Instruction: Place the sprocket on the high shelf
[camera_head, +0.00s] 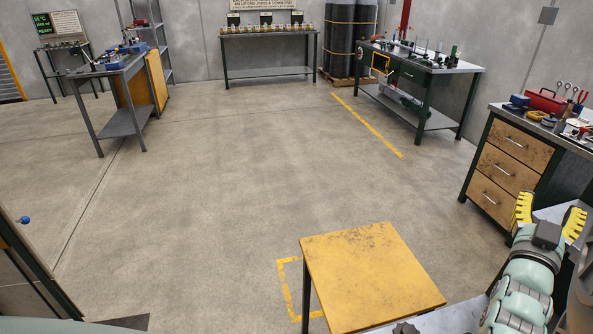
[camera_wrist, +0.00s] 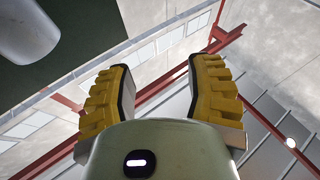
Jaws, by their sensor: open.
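My gripper (camera_head: 548,212) is at the lower right of the head view, with its yellow ribbed fingers apart and nothing between them. The wrist view shows the same open gripper (camera_wrist: 163,85) against the ceiling and roof beams. I cannot make out the sprocket for certain. A small dark, knobbed thing (camera_head: 405,327) shows at the bottom edge beside a grey surface; it is cut off, so I cannot tell what it is. A tall grey metal shelf rack (camera_head: 162,45) stands at the back left, its top outside the view; I cannot tell whether it is the high shelf.
A yellow-topped table (camera_head: 370,270) stands close in front. A drawer cabinet (camera_head: 505,165) with tools and a red toolbox (camera_head: 546,102) is at the right. Benches (camera_head: 425,68) (camera_head: 268,33) (camera_head: 120,75) line the back and left. The middle floor is clear.

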